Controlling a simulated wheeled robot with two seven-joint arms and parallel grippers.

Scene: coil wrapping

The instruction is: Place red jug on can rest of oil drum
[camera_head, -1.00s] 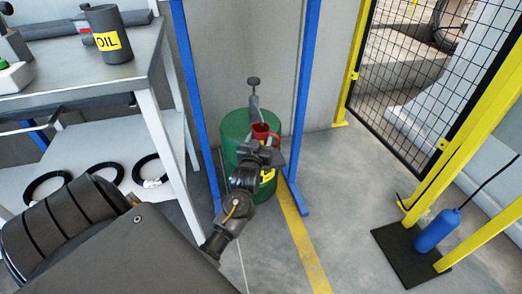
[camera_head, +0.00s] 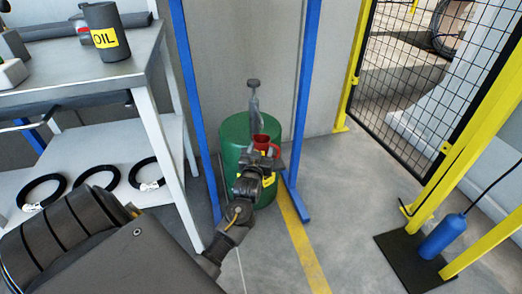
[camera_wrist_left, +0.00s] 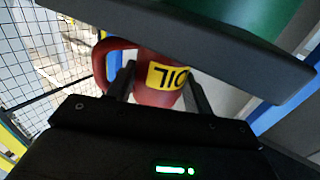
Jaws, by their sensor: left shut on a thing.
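The green oil drum (camera_head: 235,133) stands on the floor between two blue posts, with a grey pump (camera_head: 254,105) on top. My left gripper (camera_head: 259,161) is shut on the red jug (camera_head: 264,143) at the near side of the drum. In the left wrist view the jug (camera_wrist_left: 150,92), with a yellow OIL label that appears upside down, sits between the fingers (camera_wrist_left: 161,84). A dark flat slab, apparently the can rest (camera_wrist_left: 225,50), crosses close in front of it. Whether the jug touches the rest cannot be told. My right gripper is out of view.
A grey workbench (camera_head: 140,58) with a dark OIL container (camera_head: 106,42) stands at left, with black coils on its lower shelf. A blue post (camera_head: 303,90) is close right of the drum. A blue bottle (camera_head: 440,236) and yellow-framed mesh fence stand at right. Floor between is clear.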

